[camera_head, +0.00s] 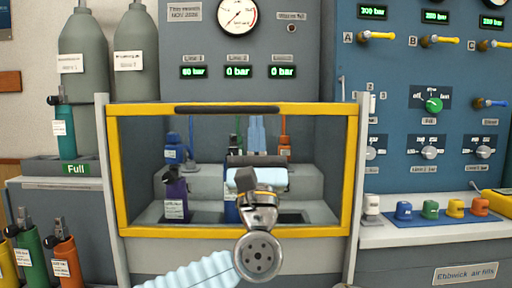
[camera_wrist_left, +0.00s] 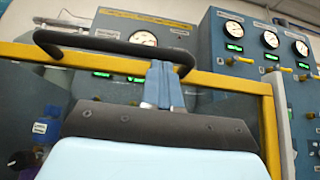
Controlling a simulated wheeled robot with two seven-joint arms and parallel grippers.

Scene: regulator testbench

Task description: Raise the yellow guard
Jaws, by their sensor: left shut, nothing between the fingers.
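The yellow guard (camera_head: 180,231) is a yellow frame around a clear pane. It is down, upright in front of the recessed bench with the bottles. Its black handle (camera_head: 227,110) runs along the top bar; the handle also shows in the left wrist view (camera_wrist_left: 105,48). My left gripper (camera_head: 256,120) is in front of the pane, its blue fingers pointing up. The fingers are shut with nothing between them. Their tips (camera_wrist_left: 160,68) are just below the handle, near its right end; I cannot tell whether they touch it. My right gripper is not in view.
Behind the pane stand a purple bottle (camera_head: 176,197) and a blue bottle (camera_head: 175,150). Grey posts (camera_head: 354,190) flank the guard. A blue valve panel (camera_head: 400,90) stands at right, with coloured blocks (camera_head: 429,209) on a ledge. Bottles (camera_head: 67,262) stand at lower left.

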